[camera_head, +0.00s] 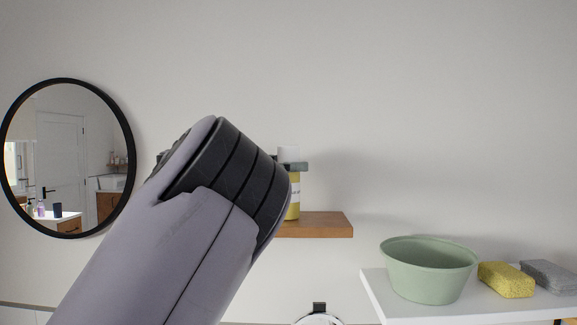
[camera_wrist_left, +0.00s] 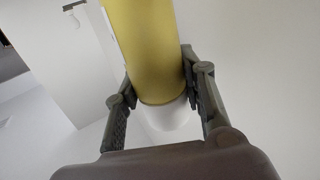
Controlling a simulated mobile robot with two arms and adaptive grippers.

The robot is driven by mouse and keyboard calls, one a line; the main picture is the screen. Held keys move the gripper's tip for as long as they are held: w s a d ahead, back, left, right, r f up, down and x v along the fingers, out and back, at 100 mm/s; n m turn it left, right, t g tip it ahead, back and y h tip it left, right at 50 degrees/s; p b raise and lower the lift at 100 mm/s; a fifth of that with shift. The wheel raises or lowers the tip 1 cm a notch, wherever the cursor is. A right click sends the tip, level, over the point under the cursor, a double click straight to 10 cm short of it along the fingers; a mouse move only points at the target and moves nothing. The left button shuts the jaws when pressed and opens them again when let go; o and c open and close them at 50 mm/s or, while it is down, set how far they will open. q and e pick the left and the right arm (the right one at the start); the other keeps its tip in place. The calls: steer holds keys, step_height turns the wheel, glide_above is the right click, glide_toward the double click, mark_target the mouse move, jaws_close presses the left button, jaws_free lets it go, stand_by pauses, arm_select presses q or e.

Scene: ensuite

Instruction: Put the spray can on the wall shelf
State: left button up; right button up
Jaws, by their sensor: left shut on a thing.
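The spray can (camera_head: 294,198) is yellow with a white cap (camera_head: 288,154) and stands upright in the head view, partly hidden behind my left arm. My left gripper (camera_head: 293,166) is mostly hidden there; a dark finger shows across the can just below the cap. In the left wrist view my left gripper (camera_wrist_left: 157,78) is shut on the can (camera_wrist_left: 148,45), with one finger on each side. The wooden wall shelf (camera_head: 325,226) shows right of my arm. The can's lower end overlaps the shelf in view; I cannot tell whether it touches. My right gripper is out of view.
A white ledge (camera_head: 400,306) at lower right holds a green bowl (camera_head: 428,272), a yellow sponge (camera_head: 506,280) and a grey sponge (camera_head: 550,275). A round black-framed mirror (camera_head: 70,150) hangs at left. The shelf's visible right part is bare.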

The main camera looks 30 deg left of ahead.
arm_select(q)
steer(key=shift+s, duration=0.15)
steer(key=shift+f, duration=0.1)
steer(key=o, duration=1.2)
steer(key=shift+b+v, duration=1.95)
steer(key=shift+v, duration=4.05)
